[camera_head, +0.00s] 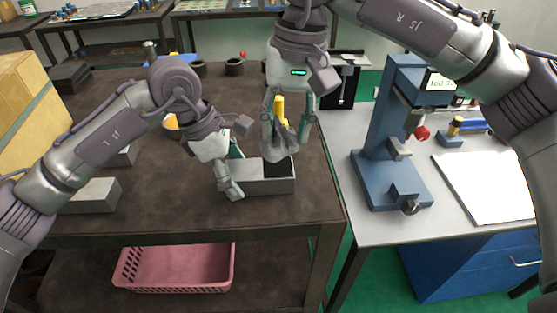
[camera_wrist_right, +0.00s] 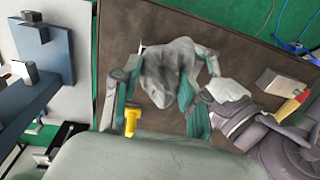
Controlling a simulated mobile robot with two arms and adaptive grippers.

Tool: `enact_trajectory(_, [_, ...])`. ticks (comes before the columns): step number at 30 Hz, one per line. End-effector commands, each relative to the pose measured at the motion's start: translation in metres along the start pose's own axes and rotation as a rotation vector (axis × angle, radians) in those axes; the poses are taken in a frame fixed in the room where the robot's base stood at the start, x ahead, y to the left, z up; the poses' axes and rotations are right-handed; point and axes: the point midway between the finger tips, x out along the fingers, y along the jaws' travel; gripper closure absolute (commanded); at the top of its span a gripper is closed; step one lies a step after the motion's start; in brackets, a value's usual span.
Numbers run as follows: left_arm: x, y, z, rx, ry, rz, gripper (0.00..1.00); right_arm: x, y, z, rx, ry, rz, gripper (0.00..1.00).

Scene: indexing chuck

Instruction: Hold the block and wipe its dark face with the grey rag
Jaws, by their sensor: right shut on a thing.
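The block (camera_head: 268,186) is a pale grey, long box lying near the front right of the brown table, with a dark patch (camera_head: 280,168) on top at its right end. My left gripper (camera_head: 233,170) straddles the block's left end, one finger on the front side and one behind, and appears closed on it. My right gripper (camera_head: 285,130) points down above the block, shut on the crumpled grey rag (camera_head: 277,147). The rag (camera_wrist_right: 168,72) hangs between the fingers in the right wrist view and hides the block there. I cannot tell whether it touches the dark face.
A yellow object (camera_head: 280,106) stands just behind the rag. A blue press (camera_head: 393,130) stands on the side bench at right. Grey blocks (camera_head: 92,195) and a cardboard box (camera_head: 25,110) are at left. A pink basket (camera_head: 175,268) sits below. The table's front centre-left is clear.

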Motion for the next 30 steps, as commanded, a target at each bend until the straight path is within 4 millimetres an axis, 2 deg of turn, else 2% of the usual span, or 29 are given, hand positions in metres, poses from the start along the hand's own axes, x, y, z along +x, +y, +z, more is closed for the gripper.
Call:
enact_trajectory(7, [-0.002,0.0,0.0,0.0,-0.001,0.001,0.08,0.0,0.0,0.0,0.0,0.0,0.0,0.85])
enact_trajectory(11, [-0.013,0.001,0.0,0.0,-0.001,0.003,0.08,0.0,0.0,0.0,0.0,0.0,0.0,0.85])
enact_trajectory(24, [-0.1,0.001,0.0,-0.001,-0.001,0.003,0.08,0.0,0.0,0.0,0.0,0.0,0.0,0.85])
enact_trajectory(30, [-0.118,0.001,0.0,-0.001,0.0,0.0,0.08,0.0,0.0,0.0,0.0,0.0,0.0,0.85])
